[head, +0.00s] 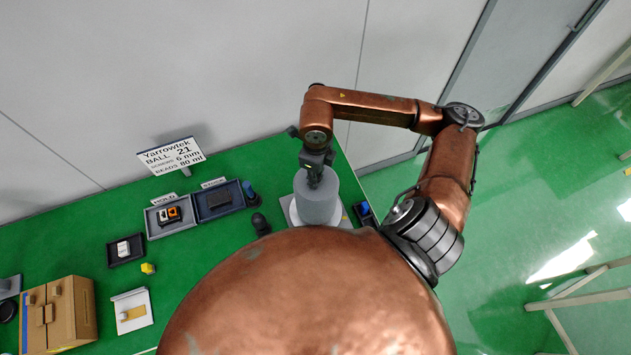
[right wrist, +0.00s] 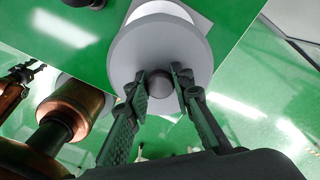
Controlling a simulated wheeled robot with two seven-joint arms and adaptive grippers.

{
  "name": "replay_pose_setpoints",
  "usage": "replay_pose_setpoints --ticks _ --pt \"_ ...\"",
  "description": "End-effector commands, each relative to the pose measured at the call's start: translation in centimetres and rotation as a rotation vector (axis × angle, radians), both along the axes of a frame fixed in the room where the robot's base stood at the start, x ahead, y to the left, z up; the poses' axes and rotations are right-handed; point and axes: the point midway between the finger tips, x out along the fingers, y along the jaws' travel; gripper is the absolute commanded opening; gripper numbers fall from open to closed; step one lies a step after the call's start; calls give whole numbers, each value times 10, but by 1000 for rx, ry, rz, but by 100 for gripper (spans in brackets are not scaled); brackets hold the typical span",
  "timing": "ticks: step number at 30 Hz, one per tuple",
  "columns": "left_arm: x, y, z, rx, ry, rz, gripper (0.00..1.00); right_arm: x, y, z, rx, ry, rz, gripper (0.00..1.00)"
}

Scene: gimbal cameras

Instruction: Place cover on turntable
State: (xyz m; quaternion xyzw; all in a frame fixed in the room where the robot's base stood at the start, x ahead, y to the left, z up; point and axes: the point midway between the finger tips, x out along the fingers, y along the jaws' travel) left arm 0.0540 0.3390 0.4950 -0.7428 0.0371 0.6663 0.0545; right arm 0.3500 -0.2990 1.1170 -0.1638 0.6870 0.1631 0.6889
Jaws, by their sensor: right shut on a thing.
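The cover (head: 317,203) is a grey cylinder, upright at the table's right part. Its round grey top with a dark knob also shows in the right wrist view (right wrist: 135,52). My right gripper (head: 315,176) is above it; in the right wrist view its fingers (right wrist: 161,84) are shut on the knob from both sides. The turntable (head: 289,212) shows as a pale plate under and around the cover; in the right wrist view a white disc edge and grey plate (right wrist: 197,17) show behind the cover. I cannot tell whether the cover touches it.
A sign (head: 171,156), a HOLD tray (head: 158,228) with an orange-black item and a second tray (head: 232,209) stand left of the turntable. A small blue item (head: 364,208) lies right of it. A brown box (head: 88,316) is far left. The table's right edge is close.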

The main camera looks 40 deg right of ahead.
Motion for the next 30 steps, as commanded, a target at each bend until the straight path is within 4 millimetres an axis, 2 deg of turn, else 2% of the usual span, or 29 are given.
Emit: replay_pose_setpoints --ticks 3,12,18,24,25,30 --pt "9 -1 3 0 -13 -2 40 0 0 -8 0 1 -2 0" --pt "-3 0 11 0 2 1 40 0 0 -43 1 0 -1 0" --pt "-12 1 9 1 15 3 40 0 0 -44 0 0 0 0" --pt "-10 1 4 1 13 2 40 0 0 -48 0 -1 0 0" --pt "-10 1 5 1 13 2 40 0 0 -48 -1 0 -1 23" --pt "-6 1 6 1 8 1 40 0 0 -47 0 0 0 34"
